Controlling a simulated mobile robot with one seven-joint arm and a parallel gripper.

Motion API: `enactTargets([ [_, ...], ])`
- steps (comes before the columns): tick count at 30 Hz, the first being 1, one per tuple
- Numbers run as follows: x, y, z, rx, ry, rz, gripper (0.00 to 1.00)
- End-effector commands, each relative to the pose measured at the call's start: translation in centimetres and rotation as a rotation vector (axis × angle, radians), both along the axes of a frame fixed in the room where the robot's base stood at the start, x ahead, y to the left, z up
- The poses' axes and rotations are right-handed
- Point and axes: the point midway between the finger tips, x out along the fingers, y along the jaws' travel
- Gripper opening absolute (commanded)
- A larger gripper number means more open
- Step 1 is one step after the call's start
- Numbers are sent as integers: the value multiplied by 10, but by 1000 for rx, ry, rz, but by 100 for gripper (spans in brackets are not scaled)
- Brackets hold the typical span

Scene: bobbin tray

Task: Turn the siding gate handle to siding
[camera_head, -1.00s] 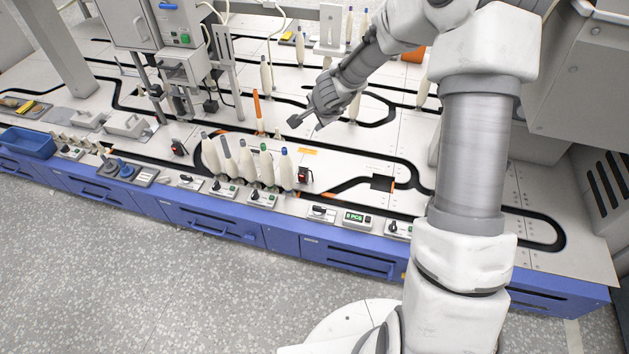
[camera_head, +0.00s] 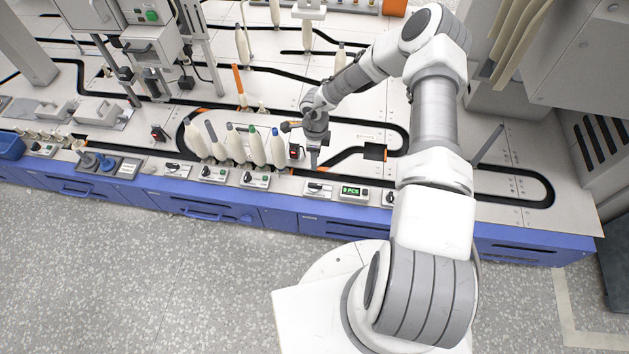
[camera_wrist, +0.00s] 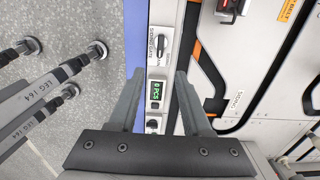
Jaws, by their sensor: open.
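The siding gate handle is a small black lever on a pale plate at the bench's front edge. It shows in the head view (camera_head: 316,187), left of the green counter display, and in the wrist view (camera_wrist: 160,46), above the display, with small print beside it. My gripper (camera_head: 314,163) hangs over the bench just behind this plate in the head view. In the wrist view my gripper (camera_wrist: 159,74) is open and empty, its two fingers either side of the plate strip. The handle lies beyond the fingertips, apart from them.
The green counter display (camera_head: 353,190) and another black knob (camera_head: 389,197) sit right of the handle. Several upright bobbins (camera_head: 256,146) stand close left of my gripper. A small dark red-marked box (camera_head: 294,152) is beside it.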

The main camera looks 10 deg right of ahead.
Motion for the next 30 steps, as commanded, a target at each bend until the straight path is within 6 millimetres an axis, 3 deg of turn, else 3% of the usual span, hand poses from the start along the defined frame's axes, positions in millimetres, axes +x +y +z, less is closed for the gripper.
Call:
enactTargets([
  [9, -1, 1, -74, 0, 0, 3, 49],
  [18, -1, 0, -133, -1, -1, 3, 49],
  [24, 0, 0, -152, -1, -3, 3, 49],
  [30, 1, 0, -156, -1, -3, 3, 49],
])
